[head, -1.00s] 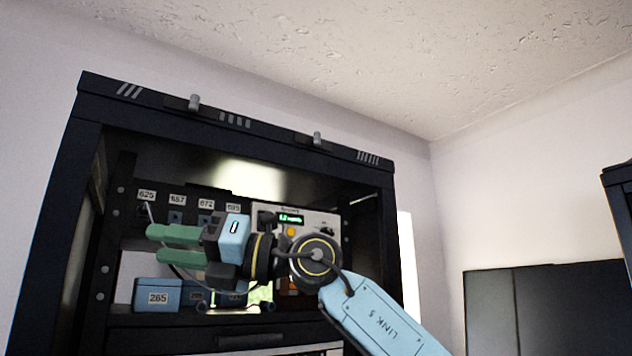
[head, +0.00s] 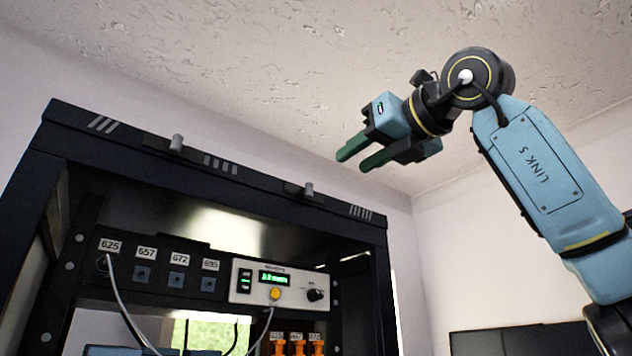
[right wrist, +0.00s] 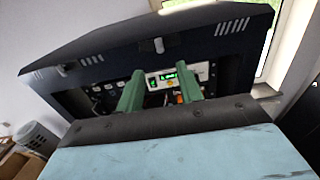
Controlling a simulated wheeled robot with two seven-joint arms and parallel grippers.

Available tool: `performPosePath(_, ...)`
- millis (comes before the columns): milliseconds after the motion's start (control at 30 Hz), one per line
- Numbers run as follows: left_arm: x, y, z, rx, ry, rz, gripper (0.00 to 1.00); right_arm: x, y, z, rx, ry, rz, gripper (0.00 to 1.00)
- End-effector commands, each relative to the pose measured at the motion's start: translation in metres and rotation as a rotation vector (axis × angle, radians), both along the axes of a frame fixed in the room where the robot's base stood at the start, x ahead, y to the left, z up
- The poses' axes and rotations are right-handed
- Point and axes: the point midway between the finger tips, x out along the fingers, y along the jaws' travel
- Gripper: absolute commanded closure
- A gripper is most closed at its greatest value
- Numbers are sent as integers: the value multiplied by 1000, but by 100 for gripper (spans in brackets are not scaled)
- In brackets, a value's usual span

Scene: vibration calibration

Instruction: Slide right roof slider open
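The right roof slider (head: 308,190) is a small grey knob in a dark slot on the front top edge of the black cabinet (head: 250,180). It also shows in the right wrist view (right wrist: 158,45), beyond the fingertips. The left roof slider (head: 177,143) is a similar knob farther left; it shows in the right wrist view too (right wrist: 62,70). My right gripper (head: 350,161), with green fingers, is raised above and to the right of the right slider, apart from it. Its fingers are open with nothing between them (right wrist: 160,88). My left gripper is not in view.
Inside the cabinet are a white panel with a green display (head: 273,280), numbered sockets (head: 178,270), hanging cables and orange connectors (head: 298,345). Grey vent marks flank the slots. The space above the cabinet top is free up to the ceiling.

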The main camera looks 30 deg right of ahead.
Motion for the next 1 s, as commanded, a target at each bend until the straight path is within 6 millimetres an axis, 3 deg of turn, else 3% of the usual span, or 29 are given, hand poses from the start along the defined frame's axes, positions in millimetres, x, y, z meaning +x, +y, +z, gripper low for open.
performPosePath(300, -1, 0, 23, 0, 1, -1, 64, 69, 7, 2, -1, 4, 3, 64)
performPosePath(500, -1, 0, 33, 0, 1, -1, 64, 99, 9, 2, -1, 2, 4, 64)
performPosePath(700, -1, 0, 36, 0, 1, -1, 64, 112, 10, 1, 0, 0, 5, 64)
performPosePath(967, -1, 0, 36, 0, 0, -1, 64, 113, 10, 0, -1, 0, 5, 64)
performPosePath(1000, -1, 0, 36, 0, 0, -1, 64, 113, 10, 0, -1, 0, 5, 68)
